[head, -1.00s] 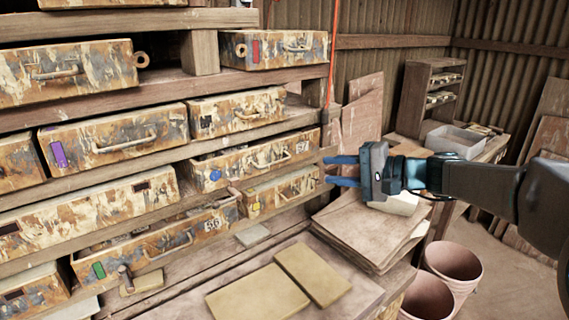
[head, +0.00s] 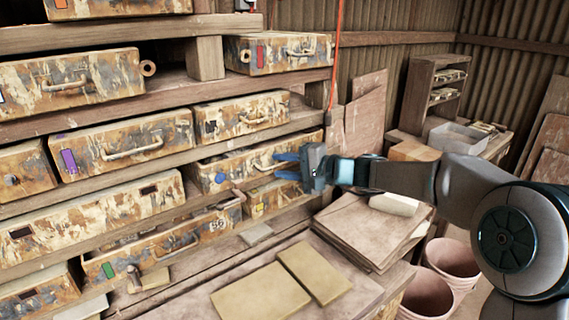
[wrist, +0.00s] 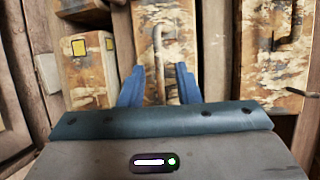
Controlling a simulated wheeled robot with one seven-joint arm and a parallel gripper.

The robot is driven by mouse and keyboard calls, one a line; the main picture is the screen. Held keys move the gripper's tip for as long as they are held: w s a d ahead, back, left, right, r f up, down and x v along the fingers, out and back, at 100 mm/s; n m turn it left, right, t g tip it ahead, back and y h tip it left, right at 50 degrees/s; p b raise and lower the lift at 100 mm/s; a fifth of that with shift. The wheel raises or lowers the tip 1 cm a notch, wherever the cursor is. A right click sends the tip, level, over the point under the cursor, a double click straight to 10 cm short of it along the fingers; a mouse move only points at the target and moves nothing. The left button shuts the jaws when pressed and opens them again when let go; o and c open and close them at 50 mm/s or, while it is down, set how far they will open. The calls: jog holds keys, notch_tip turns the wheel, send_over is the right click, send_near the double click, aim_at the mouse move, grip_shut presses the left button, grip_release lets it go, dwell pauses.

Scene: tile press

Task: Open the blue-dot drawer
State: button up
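The blue-dot drawer (head: 243,164) is a long, rust-and-cream mottled box in the middle of the rack, with a blue dot (head: 220,177) near the left end of its front. It looks shut. Its handle (wrist: 159,50) is a pale bar that shows in the wrist view, running between my two fingers. My gripper (head: 276,166) is open at the right part of this drawer's front, with one blue finger on each side of the handle. I cannot tell whether the fingers touch the handle or front. The blue dot is not visible in the wrist view.
A smaller yellow-marked drawer (wrist: 88,75) sits just below. A green-marked drawer (head: 150,252) at lower left sticks out. A red cord (head: 335,60) hangs near the rack's right end. Stacked boards (head: 365,230) and flat tiles (head: 262,292) lie on the bench in front.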

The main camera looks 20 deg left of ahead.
grip_shut()
jog(key=shift+f, duration=0.15)
